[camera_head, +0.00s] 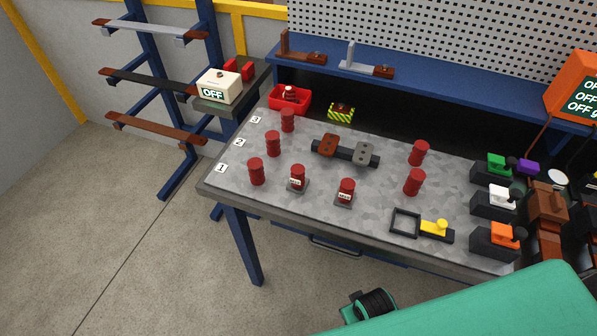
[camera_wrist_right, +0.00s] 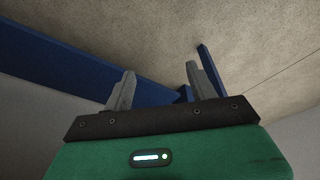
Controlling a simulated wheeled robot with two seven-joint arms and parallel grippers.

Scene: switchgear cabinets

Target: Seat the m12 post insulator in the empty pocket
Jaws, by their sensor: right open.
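Several red ribbed post insulators stand upright on the grey worktable (camera_head: 320,215) in the head view. Three stand by the number cards: near card 1 (camera_head: 256,171), card 2 (camera_head: 273,144) and card 3 (camera_head: 288,120). Two with white labels, the left (camera_head: 297,177) and right (camera_head: 346,190), stand on dark square bases; the labels are too small to read. Two more stand farther right, the rear (camera_head: 418,153) and front (camera_head: 414,182). A black square frame (camera_head: 392,222) looks empty. My right gripper (camera_wrist_right: 161,82) is open and empty in the wrist view. My left gripper is not in view.
A yellow-knobbed block (camera_head: 437,230) adjoins the frame. A red bin (camera_head: 308,103) holds a red-and-white part. A striped box (camera_head: 341,112) stands behind a bar with brown and grey plates (camera_head: 345,151). Several switch blocks line the right edge. The front left tabletop is clear.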

